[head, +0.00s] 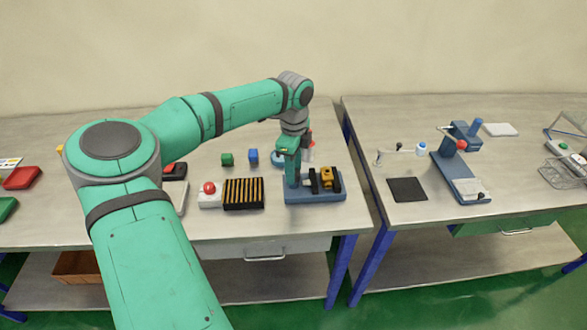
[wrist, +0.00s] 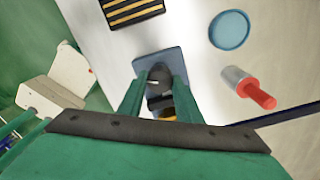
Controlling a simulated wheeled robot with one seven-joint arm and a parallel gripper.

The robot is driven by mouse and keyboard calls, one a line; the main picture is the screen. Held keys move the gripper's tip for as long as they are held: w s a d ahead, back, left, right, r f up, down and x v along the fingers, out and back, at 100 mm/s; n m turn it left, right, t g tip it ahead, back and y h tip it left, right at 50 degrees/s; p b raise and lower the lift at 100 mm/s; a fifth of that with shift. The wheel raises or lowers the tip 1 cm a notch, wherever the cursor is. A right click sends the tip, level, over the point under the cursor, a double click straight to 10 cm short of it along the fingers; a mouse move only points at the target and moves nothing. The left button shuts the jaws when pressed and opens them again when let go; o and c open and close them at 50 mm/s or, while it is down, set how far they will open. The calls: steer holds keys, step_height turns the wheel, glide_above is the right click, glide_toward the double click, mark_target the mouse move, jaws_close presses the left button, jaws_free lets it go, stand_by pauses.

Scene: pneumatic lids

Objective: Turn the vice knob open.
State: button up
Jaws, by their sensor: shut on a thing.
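The vice is a blue base plate (head: 318,196) with black jaws and a yellow-orange piece (head: 327,177) at its right part, on the left table. My gripper (head: 292,183) points down at the left end of the vice. In the wrist view, my two green fingers (wrist: 160,82) are shut on the dark round vice knob (wrist: 160,73), one finger on each side. The blue plate (wrist: 150,62) shows behind the knob. The black jaws are partly hidden between the fingers, and the yellow piece is mostly hidden by my gripper.
A black-and-yellow slatted block (head: 243,194) and a red button box (head: 209,194) stand left of the vice. A blue disc (wrist: 229,30) and a red-tipped cylinder (wrist: 250,88) are close by. A gap separates the right table (head: 520,205).

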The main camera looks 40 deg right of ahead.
steer(key=n, duration=0.5)
steer(key=shift+r, duration=0.1)
stand_by(0.4)
steer(key=o, duration=1)
steer(key=shift+o, duration=0.2)
step_height(320, 180, up, 11)
stand_by(0.3)
